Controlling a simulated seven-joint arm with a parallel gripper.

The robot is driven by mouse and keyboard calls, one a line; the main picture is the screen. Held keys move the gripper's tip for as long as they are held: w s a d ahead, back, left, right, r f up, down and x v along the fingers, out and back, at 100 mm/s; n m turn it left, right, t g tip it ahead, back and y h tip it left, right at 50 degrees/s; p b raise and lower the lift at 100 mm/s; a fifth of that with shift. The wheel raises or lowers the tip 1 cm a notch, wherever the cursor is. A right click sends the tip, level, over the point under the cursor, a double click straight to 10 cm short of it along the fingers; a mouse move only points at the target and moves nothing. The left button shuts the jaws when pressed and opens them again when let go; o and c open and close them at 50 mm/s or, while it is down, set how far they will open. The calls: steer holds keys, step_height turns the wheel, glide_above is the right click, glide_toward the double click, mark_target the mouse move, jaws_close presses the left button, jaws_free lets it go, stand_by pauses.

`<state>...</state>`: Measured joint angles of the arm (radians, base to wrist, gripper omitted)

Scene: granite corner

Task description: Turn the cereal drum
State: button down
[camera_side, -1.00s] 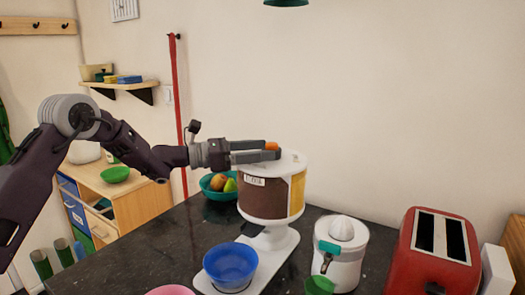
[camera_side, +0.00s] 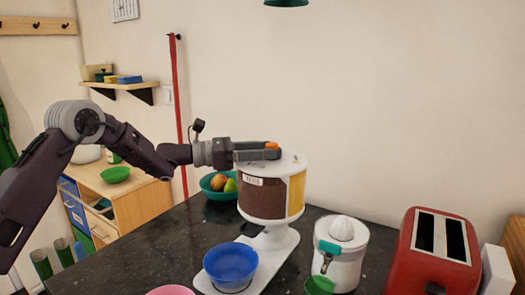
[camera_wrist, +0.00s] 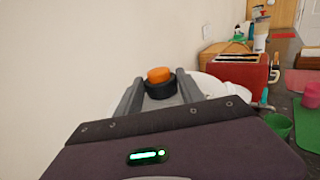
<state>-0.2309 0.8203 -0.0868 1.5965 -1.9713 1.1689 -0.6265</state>
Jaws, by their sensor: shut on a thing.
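The cereal drum (camera_side: 268,199) is a white-rimmed cylinder with brown and yellow sections, standing on a white base (camera_side: 275,240). An orange-topped knob with a dark collar sits on the drum's lid; the knob (camera_wrist: 159,76) shows between my fingers in the wrist view. My gripper (camera_side: 268,150) reaches in level from the left over the lid and is shut on the knob. In the side view the fingers hide most of the knob. A blue bowl (camera_side: 230,265) stands on the foot of the base.
A white juicer (camera_side: 341,262) with a green cup (camera_side: 319,286) stands right of the drum. A red toaster (camera_side: 435,262) is further right. A teal fruit bowl (camera_side: 217,194) sits behind the drum, and part of a pink bowl (camera_side: 170,290) shows in front.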

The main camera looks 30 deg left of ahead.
steer(key=m+g+h, duration=0.1)
steer(key=m+g, duration=0.1)
steer(key=m+g+h, duration=0.2)
steer(key=g, duration=0.1)
steer(key=shift+w+a+r, duration=0.15)
steer(key=shift+w, duration=0.25)
steer(key=shift+g, duration=0.3)
steer(key=c, duration=0.7)
jaws_free()
steer(key=shift+a, duration=0.1)
steer(key=v, duration=0.7)
steer(key=shift+f, duration=0.2)
